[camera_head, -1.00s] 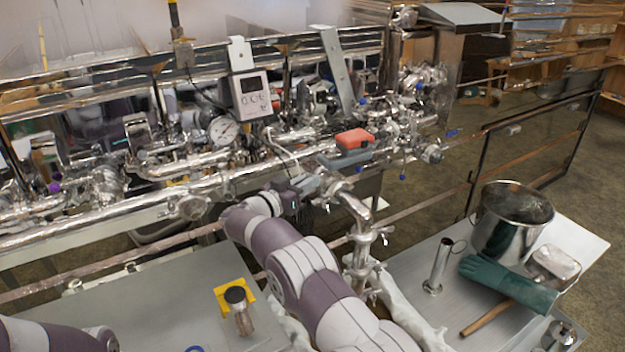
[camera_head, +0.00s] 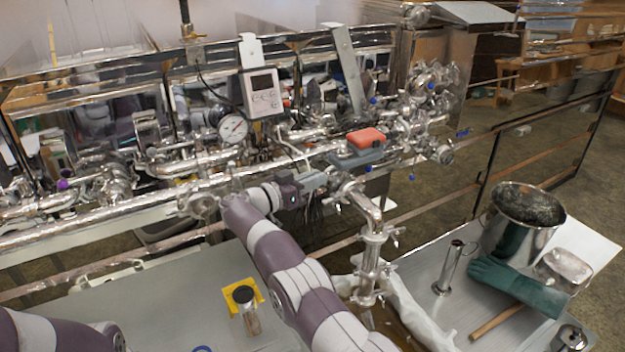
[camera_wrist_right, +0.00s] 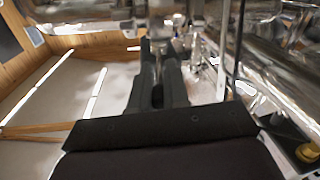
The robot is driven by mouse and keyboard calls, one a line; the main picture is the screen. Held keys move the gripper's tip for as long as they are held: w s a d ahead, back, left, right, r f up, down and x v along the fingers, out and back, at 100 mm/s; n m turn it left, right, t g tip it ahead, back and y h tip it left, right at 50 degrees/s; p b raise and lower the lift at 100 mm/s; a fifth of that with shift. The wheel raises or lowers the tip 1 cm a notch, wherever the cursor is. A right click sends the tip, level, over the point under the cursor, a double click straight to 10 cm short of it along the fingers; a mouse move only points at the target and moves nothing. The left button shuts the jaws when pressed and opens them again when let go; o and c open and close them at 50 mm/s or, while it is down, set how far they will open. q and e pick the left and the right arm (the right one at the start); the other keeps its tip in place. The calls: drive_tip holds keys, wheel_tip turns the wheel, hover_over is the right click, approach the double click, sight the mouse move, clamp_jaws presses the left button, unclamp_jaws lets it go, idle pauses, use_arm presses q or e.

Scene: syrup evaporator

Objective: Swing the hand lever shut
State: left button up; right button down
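My right gripper (camera_head: 318,181) is at the front pipework, just left of a bent steel pipe fitting (camera_head: 362,200). In the right wrist view its two dark fingers (camera_wrist_right: 159,85) are close together and point at shiny metal parts. The hand lever cannot be picked out for certain among the fittings. A grey body with a red top (camera_head: 366,137) sits just beyond and right of my gripper. Several small blue-tipped handles, one at the right end (camera_head: 463,133), show on the pipes. My left gripper is out of view.
A gauge (camera_head: 232,128) and a white display box (camera_head: 263,93) stand over the pipes. A steel pot (camera_head: 520,222), a green glove (camera_head: 515,286) and a steel cylinder (camera_head: 448,268) are on the right table.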

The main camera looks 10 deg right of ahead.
drive_tip(key=c, duration=1.2)
unclamp_jaws()
drive_tip(key=shift+r, duration=0.3)
drive_tip(key=shift+o, duration=0.5)
drive_tip(key=shift+d+f, duration=0.15)
drive_tip(key=shift+s+a+f, duration=0.15)
drive_tip(key=shift+a, duration=0.3)
drive_tip(key=v, duration=1.1)
drive_tip(key=shift+s+a+p, duration=0.25)
drive_tip(key=shift+a+p, duration=0.05)
drive_tip(key=shift+a, duration=0.05)
